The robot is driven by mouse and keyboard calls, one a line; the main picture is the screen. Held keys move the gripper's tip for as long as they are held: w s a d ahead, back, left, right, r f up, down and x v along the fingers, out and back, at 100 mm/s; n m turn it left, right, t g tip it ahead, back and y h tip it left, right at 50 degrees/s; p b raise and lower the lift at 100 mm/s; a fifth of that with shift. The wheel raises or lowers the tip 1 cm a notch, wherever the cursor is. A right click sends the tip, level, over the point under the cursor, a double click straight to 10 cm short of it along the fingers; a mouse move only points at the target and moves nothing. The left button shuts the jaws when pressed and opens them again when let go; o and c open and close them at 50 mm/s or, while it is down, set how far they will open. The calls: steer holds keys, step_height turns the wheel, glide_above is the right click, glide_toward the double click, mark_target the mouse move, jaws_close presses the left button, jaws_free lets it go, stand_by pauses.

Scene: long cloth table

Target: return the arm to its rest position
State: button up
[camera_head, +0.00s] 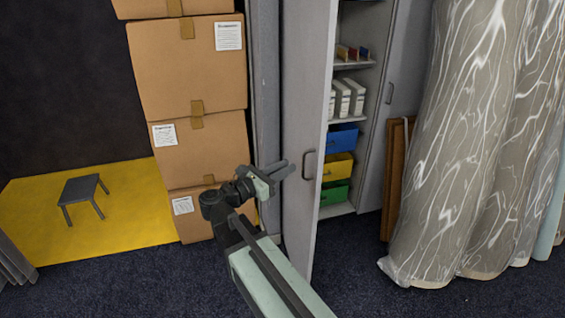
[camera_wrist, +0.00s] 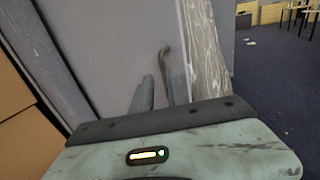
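My arm reaches up from the bottom middle of the head view, not folded in.
The cabinet door (camera_head: 305,120) stands open close to my arm. Inside are shelves with white binders (camera_head: 347,98) and blue, yellow and green bins (camera_head: 338,166). Cardboard boxes (camera_head: 195,75) are stacked left. Marbled rolls (camera_head: 460,150) stand right. A small stool (camera_head: 80,187) stands on a yellow floor patch (camera_head: 130,215).

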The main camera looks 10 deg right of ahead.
steer(key=w+a+r+n+t+y, duration=0.2)
steer(key=w+a+n+t+y, duration=0.4)
steer(key=n, duration=0.6)
steer(key=w+a+r+n+t+y, duration=0.35)
steer(key=w+n+t+y, duration=0.2)
steer(key=n+y, duration=0.4)
steer(key=s+a+f+n+g+y, duration=0.1)
steer(key=s+f+n+g+y, duration=0.15)
steer(key=f+n+g, duration=0.55)
steer(key=s+a+f+n+g+y, duration=0.1)
steer(key=s+f+n+g+y, duration=0.2)
steer(key=f+n, duration=0.9)
steer(key=s+d+f+n+g+h, duration=0.3)
steer(key=s+d+f+g, duration=0.2)
steer(key=s+d, duration=0.3)
steer(key=s+d+f+n+g+h, duration=0.2)
steer(key=s+d+f+n+g, duration=0.15)
steer(key=s+d, duration=0.4)
step_height(320, 180, up, 14)
steer(key=s+g+p, duration=0.1)
steer(key=s+p, duration=0.2)
steer(key=p, duration=1.1)
steer(key=shift+a+f+h, duration=0.25)
steer(key=shift+h, duration=0.05)
